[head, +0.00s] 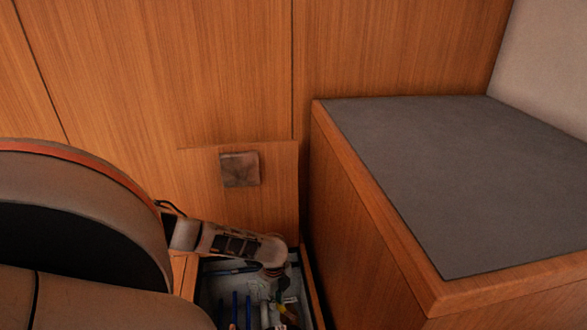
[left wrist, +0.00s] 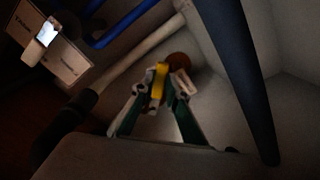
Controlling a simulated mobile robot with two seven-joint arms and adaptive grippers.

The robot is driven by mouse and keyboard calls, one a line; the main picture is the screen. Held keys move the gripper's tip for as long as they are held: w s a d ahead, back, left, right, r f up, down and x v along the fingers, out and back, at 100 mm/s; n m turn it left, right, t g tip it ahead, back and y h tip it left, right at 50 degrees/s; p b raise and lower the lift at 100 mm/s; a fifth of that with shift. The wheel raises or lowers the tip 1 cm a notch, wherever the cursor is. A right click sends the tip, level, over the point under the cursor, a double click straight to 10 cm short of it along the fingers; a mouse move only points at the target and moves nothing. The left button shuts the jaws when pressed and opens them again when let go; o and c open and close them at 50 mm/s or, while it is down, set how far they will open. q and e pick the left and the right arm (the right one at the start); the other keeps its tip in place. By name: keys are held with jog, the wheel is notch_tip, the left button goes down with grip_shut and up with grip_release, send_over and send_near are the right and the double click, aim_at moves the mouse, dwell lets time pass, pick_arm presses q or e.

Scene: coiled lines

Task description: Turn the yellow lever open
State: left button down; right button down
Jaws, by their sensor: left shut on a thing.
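The yellow lever (left wrist: 158,85) shows in the left wrist view, a small bright yellow piece between the fingertips of my left gripper (left wrist: 168,84). The gripper is shut on it, with one finger on each side. A round brownish piece shows just behind the lever. In the head view my left arm reaches in from the left and bends down into an open floor compartment (head: 210,289). My right gripper is not in view.
Blue pipes (left wrist: 125,24) and a pale pipe (left wrist: 138,58) run near the gripper. A thick dark pipe (left wrist: 250,75) passes on the right. A wooden bench with a grey top (head: 460,170) stands right of the compartment, and a wood panel wall (head: 225,80) stands behind.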

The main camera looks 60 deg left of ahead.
pick_arm(q)
jog(key=shift+w+f+m, duration=0.1)
jog(key=shift+w+m, duration=0.05)
jog(key=shift+m, duration=0.15)
jog(key=shift+w+a, duration=0.1)
jog(key=c, duration=2)
grip_release()
notch_tip(320, 180, up, 12)
jog(key=shift+r, duration=0.1)
